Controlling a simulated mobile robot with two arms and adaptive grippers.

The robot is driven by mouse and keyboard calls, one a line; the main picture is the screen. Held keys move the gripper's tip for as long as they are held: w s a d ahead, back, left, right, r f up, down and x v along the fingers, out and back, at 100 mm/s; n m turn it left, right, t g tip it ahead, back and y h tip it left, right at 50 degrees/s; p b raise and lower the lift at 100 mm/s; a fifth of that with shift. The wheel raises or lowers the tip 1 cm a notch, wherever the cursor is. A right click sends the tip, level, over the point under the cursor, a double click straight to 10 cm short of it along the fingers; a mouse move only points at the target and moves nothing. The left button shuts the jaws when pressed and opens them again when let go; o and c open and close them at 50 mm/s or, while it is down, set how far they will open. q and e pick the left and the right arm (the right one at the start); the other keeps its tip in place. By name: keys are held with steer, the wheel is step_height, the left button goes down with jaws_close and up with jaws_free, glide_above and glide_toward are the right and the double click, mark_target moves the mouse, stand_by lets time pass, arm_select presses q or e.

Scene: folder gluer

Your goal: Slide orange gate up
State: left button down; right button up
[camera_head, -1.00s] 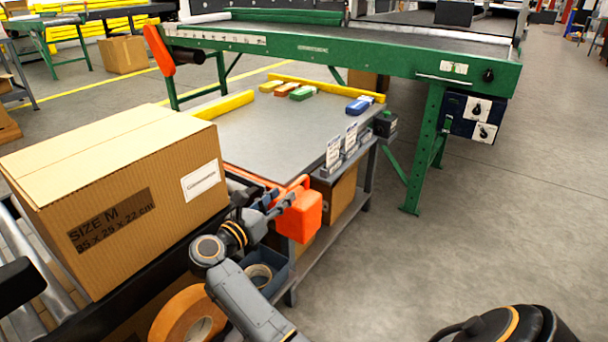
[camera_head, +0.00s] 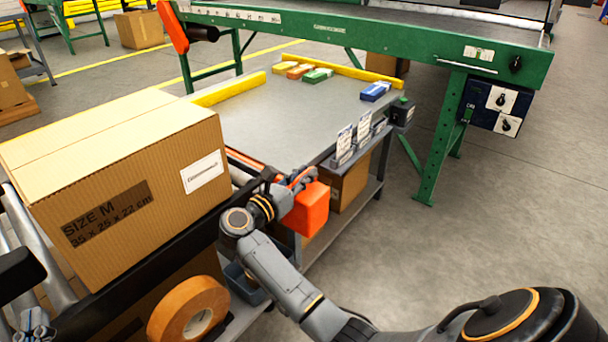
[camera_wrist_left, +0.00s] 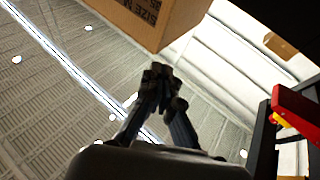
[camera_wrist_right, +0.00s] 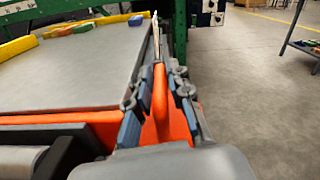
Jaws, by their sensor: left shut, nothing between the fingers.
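The orange gate (camera_head: 311,209) is at the near end of the grey table, with a block-like end and a bar running left toward the carton. Its upright orange handle part (camera_wrist_right: 158,95) shows in the right wrist view. My right gripper (camera_head: 290,184) is at the top of the gate. In the right wrist view my right gripper (camera_wrist_right: 154,88) has its fingers apart, one on each side of the handle part, with a gap on the left. My left gripper (camera_head: 35,322) is low at the left, by the rollers; in the left wrist view its fingertips (camera_wrist_left: 158,75) meet, empty.
A large carton (camera_head: 120,200) stands on the roller conveyor (camera_head: 18,240). An orange tape roll (camera_head: 187,308) is below it. The grey table (camera_head: 270,120) holds several coloured small boxes and label holders. A green machine frame (camera_head: 400,55) stands behind. Floor at the right is clear.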

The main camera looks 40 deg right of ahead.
jaws_close()
